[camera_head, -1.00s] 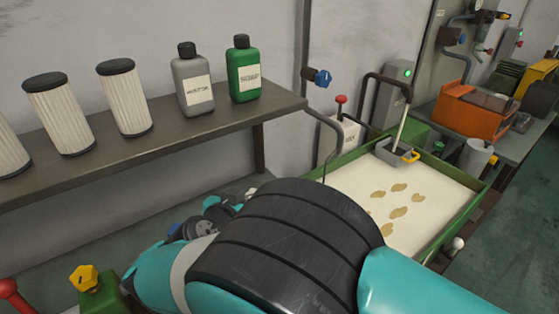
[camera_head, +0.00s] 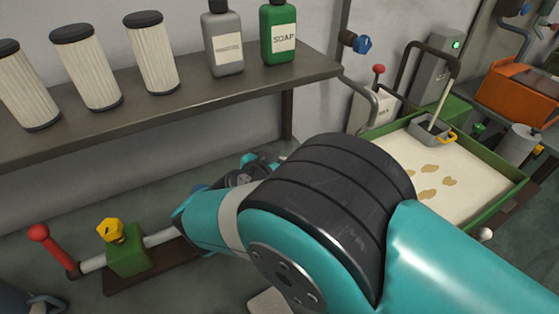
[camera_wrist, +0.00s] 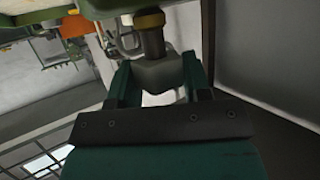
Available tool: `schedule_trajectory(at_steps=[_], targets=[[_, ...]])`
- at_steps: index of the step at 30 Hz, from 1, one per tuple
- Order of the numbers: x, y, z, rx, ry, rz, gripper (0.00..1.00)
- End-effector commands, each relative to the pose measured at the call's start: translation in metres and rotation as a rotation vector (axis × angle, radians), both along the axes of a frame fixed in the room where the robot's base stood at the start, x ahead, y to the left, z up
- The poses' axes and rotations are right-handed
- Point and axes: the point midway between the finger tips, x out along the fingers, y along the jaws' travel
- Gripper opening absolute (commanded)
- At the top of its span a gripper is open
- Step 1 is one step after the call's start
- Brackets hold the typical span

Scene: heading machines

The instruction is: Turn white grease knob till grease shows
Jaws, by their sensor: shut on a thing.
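In the wrist view, my gripper (camera_wrist: 158,82) is shut on a pale grey-white faceted knob (camera_wrist: 160,70). The knob sits between the two dark green fingers, in shadow. In the head view my teal and black arm hides my gripper and the held knob.
A shelf (camera_head: 190,98) with filters, a grey bottle (camera_head: 223,42) and a green soap bottle (camera_head: 279,35) stands behind my arm. A yellow knob (camera_head: 110,231) and red-tipped lever (camera_head: 38,232) are at left. A green tray (camera_head: 497,190) with brown patches lies at right.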

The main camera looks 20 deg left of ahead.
Motion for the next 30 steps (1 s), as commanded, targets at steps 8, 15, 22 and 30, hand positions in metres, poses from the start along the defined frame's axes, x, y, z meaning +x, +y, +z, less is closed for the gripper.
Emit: schedule_trajectory(at_steps=[8, 15, 22, 30], targets=[[-0.0005, -0.0001, -0.0008, -0.002, 0.0, 0.059, 0.21], [-0.0006, -0.001, -0.0025, -0.002, 0.001, 0.217, 0.21], [0.0004, -0.0017, -0.0031, 0.001, 0.001, 0.43, 0.21], [0.0014, -0.0019, -0.0001, 0.003, -0.001, 0.684, 0.21]])
